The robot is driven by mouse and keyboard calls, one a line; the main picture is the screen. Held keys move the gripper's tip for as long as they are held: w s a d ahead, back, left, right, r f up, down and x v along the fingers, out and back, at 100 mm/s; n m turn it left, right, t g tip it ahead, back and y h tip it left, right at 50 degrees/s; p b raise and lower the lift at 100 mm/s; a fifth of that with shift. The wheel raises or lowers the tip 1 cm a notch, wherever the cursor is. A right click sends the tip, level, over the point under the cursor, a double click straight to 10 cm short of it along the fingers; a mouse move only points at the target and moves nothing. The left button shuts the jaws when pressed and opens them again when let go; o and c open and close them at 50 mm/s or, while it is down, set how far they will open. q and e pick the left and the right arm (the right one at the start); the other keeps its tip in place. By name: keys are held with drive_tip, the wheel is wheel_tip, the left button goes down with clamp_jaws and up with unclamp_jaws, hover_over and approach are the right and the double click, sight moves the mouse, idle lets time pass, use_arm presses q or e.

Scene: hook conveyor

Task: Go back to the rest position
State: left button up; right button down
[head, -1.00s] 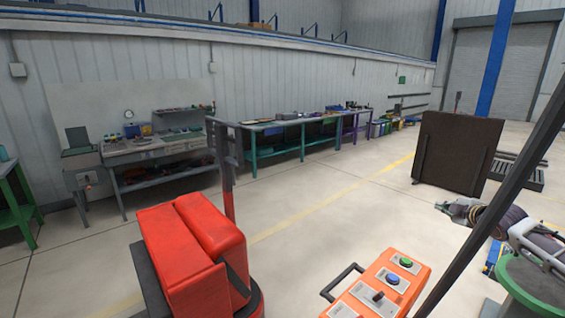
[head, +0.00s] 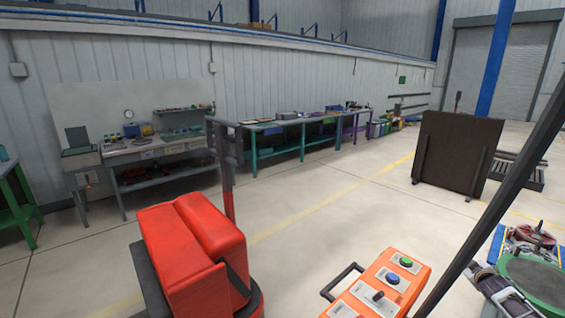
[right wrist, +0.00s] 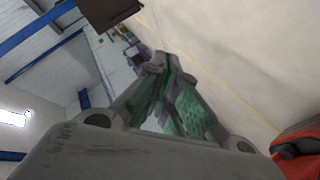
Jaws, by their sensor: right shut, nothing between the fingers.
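My right gripper (right wrist: 157,66) shows in the right wrist view, its fingers drawn together at the tip and empty. It points out over the pale floor, with the wall and workbenches beyond. In the head view, a grey arm piece shows low at the right edge, beside a green round top; I cannot clearly make out the fingers there. My left gripper is in neither view.
An orange control box (head: 380,285) with green and blue buttons is at the bottom. A red machine (head: 190,245) stands left of it. A dark board (head: 455,155) stands behind. A green round top (head: 540,282) is at right. Open floor (head: 330,215) lies between.

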drive_tip(key=s+a+f+g, duration=0.1)
drive_tip(key=s+a+f, duration=0.3)
drive_tip(key=f, duration=0.7)
drive_tip(key=s+a+f+g, duration=0.1)
drive_tip(key=s+f+g, duration=0.1)
drive_tip(key=s+f, duration=0.65)
drive_tip(key=s+a+f+g+y, duration=0.15)
drive_tip(key=s+a+f, duration=0.4)
drive_tip(key=f, duration=0.55)
drive_tip(key=s+a+f+g, duration=0.2)
drive_tip(key=s+a+f, duration=0.4)
drive_tip(key=f, duration=0.4)
drive_tip(key=s+a+f+m+g+y, duration=0.1)
drive_tip(key=s+a+f+g, duration=0.1)
drive_tip(key=s+a+f, duration=0.7)
drive_tip(key=s+a+f+m+g+y, duration=0.15)
drive_tip(key=s+a+f, duration=0.35)
drive_tip(key=s+a, duration=0.85)
drive_tip(key=s+a+f, duration=0.1)
drive_tip(key=s+a, duration=0.1)
drive_tip(key=s, duration=0.7)
drive_tip(key=s+a+f+g+y, duration=0.1)
drive_tip(key=s+a, duration=0.2)
drive_tip(key=s, duration=0.6)
drive_tip(key=shift+a+f+b, duration=0.15)
drive_tip(key=shift+b, duration=0.15)
drive_tip(key=shift+n, duration=0.25)
